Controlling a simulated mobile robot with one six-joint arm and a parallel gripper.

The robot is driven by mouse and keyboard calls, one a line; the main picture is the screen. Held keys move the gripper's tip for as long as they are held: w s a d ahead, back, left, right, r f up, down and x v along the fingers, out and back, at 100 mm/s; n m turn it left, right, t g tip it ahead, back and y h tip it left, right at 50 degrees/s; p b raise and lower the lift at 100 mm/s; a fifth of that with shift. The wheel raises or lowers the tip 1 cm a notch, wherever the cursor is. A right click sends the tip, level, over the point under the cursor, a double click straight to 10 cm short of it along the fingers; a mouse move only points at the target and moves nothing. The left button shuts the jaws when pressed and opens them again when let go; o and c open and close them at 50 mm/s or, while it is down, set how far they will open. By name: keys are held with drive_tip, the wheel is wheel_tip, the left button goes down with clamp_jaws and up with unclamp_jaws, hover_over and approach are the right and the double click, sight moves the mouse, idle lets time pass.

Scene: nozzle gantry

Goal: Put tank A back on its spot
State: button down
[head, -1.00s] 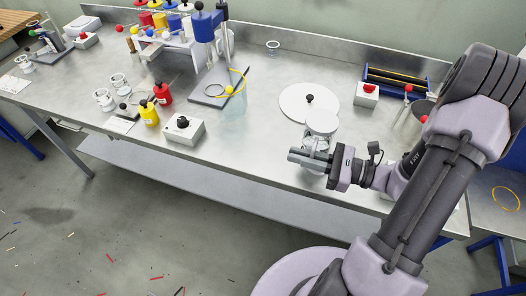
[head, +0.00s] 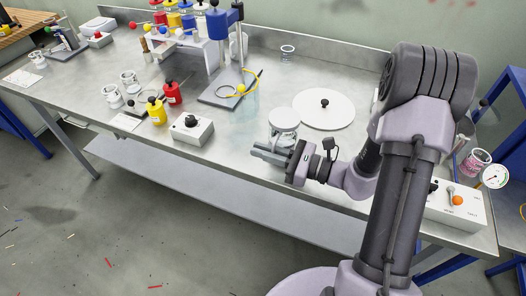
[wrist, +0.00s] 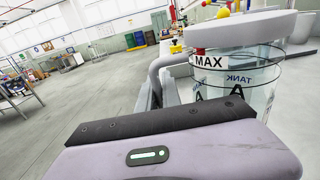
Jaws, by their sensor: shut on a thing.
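Tank A (head: 283,133) is a clear jar with a white lid (head: 284,118). In the wrist view tank A (wrist: 238,82) shows its "TANK A" and "MAX" labels and stands about upright. My gripper (head: 268,153) is shut on it from the front side, near the bench's front edge. Whether the tank's base touches the bench is hidden by my gripper. The blue nozzle stand (head: 228,50) is to the left and behind, with a yellow hose loop. A faint teal see-through patch (head: 246,98) shows beside the stand's base plate (head: 222,93).
A white round disc (head: 335,112) with a black knob lies right of the tank. A grey box with a black knob (head: 191,129), a yellow bottle (head: 156,112) and a red bottle (head: 172,93) stand to the left. Bare bench lies between the grey box and the tank.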

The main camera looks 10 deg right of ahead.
drive_tip(key=c, duration=2)
unclamp_jaws()
drive_tip(key=shift+f, duration=0.2)
drive_tip(key=o, duration=0.5)
drive_tip(key=shift+c, duration=0.2)
drive_tip(key=shift+r, duration=0.25)
drive_tip(key=p+v, duration=0.2)
drive_tip(key=v, duration=0.4)
drive_tip(key=shift+s+d+r, duration=0.1)
drive_tip(key=shift+s+d, duration=0.05)
drive_tip(key=shift+d, duration=0.1)
drive_tip(key=shift+s+d+p, duration=0.3)
drive_tip(key=shift+d, duration=0.1)
